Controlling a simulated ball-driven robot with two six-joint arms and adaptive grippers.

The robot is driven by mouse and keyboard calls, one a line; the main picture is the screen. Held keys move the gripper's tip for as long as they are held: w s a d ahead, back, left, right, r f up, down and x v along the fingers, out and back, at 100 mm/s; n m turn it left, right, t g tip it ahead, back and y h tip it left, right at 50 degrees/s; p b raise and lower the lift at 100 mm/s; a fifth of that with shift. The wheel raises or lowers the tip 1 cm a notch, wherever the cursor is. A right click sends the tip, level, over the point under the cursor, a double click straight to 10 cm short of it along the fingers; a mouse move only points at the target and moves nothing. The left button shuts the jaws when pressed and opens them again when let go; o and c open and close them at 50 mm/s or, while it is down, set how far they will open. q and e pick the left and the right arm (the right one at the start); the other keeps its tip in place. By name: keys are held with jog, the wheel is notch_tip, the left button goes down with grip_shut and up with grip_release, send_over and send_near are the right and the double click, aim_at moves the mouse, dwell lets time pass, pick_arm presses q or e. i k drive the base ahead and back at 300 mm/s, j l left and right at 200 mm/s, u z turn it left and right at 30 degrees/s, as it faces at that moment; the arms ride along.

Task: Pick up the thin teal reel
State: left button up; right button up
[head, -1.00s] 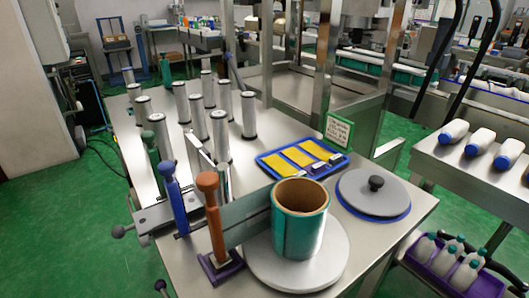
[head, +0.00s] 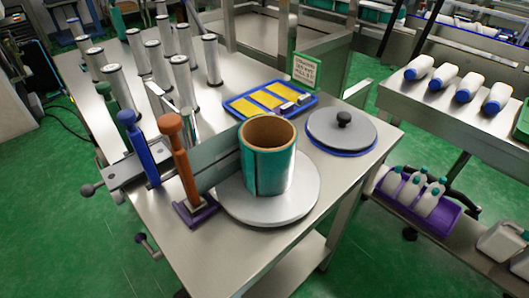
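A teal reel (head: 267,172) with a brown cardboard core stands upright on a round pale turntable plate (head: 290,205) near the table's front edge. Its hollow top faces up. It is the only teal reel I can make out, and I cannot tell whether it is the thin one. A grey plate stands close at its left, beside an orange-handled post (head: 183,160) with a purple base. Neither of my grippers is in view.
The steel table (head: 200,240) also bears a blue-handled post (head: 143,148), several metal rollers (head: 158,62), a blue tray (head: 270,98) with yellow cards, and a grey knobbed disc (head: 341,130). A bench with white bottles (head: 466,87) stands at the right.

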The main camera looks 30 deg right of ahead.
aim_at(268, 143)
jog(key=j+z, duration=0.4)
jog(key=j, duration=0.4)
jog(key=j+z, duration=0.4)
jog(key=j, duration=0.4)
